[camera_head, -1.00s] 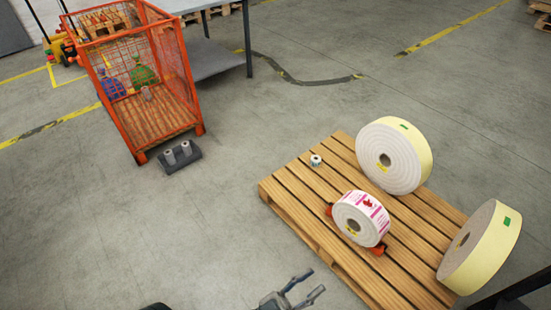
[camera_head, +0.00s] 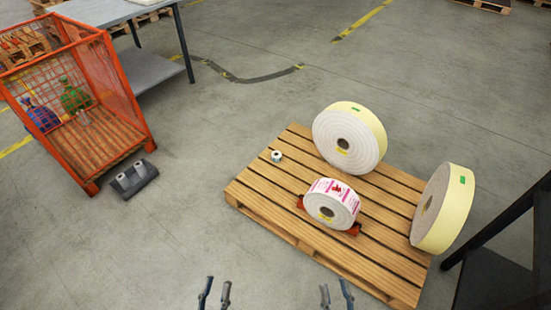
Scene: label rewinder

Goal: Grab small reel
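A small white reel with pink and red print (camera_head: 332,203) stands upright on a red holder (camera_head: 353,230) on the wooden pallet (camera_head: 262,200). A much smaller white roll (camera_head: 277,156) sits near the pallet's back left edge. My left gripper (camera_head: 214,292) is open and empty at the bottom edge, over the floor in front of the pallet. My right gripper (camera_head: 337,295) is open and empty at the bottom edge, to its right, near the pallet's front edge. Both grippers are apart from the reels, and their arms are out of view.
Two large cream reels (camera_head: 349,138) (camera_head: 444,210) stand on the pallet's back and right. A dark frame (camera_head: 498,235) stands at the right. An orange mesh cage (camera_head: 110,85), a dark block with two rolls (camera_head: 134,180) and a table (camera_head: 110,10) are at the left. The floor between is clear.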

